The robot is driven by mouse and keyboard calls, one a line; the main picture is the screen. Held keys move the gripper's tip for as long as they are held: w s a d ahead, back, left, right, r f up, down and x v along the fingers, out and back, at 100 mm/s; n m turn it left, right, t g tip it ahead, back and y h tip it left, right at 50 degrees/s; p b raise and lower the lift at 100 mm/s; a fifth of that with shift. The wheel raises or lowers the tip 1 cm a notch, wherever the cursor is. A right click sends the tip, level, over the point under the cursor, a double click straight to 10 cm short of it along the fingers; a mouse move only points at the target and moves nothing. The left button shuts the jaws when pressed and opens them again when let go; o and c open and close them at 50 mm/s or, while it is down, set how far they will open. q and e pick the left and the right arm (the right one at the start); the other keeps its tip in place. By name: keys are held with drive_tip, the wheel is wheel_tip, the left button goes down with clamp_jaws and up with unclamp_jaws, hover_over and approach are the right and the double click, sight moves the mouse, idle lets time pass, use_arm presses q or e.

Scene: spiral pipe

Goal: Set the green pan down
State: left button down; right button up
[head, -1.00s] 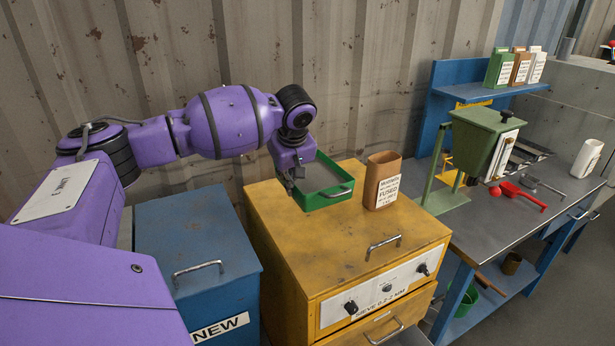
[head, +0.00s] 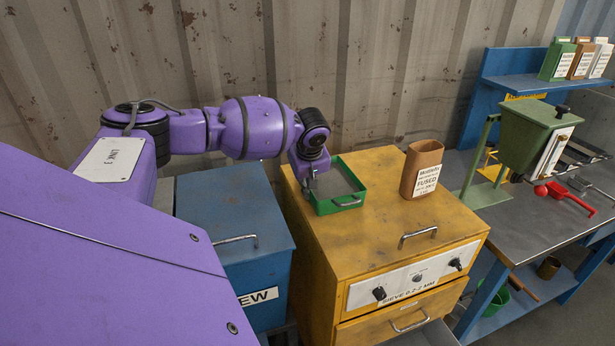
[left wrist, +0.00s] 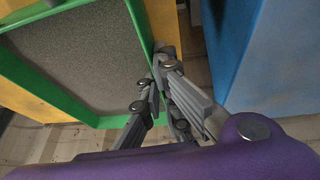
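The green pan (head: 356,203) is a shallow square tray with a grey bottom and a grey handle on its front wall. It is over the back left part of the yellow cabinet's top (head: 370,245). I cannot tell if it rests there or hangs just above. My left gripper (head: 309,190) is at the pan's left wall. In the left wrist view the gripper (left wrist: 158,75) has its fingers closed about the green pan's wall (left wrist: 141,35) near a corner. Its exact contact is partly hidden. My right gripper is not in view.
A brown container labelled FUSED (head: 421,170) stands right of the pan on the cabinet. A blue box (head: 225,215) is to the left. A corrugated wall (head: 370,70) is behind. The cabinet top's front is clear. A workbench (head: 495,220) with a green hopper (head: 530,130) is at right.

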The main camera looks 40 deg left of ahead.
use_arm(q)
drive_tip(key=shift+w+r, duration=0.15)
drive_tip(key=shift+r, duration=0.2)
drive_tip(key=c, duration=2.4)
unclamp_jaws()
drive_tip(key=shift+f, duration=0.25)
drive_tip(key=o, duration=0.4)
drive_tip(key=shift+s+d, duration=0.1)
drive_tip(key=shift+s, duration=0.1)
drive_tip(key=p+v, duration=0.1)
drive_tip(key=v, duration=1.1)
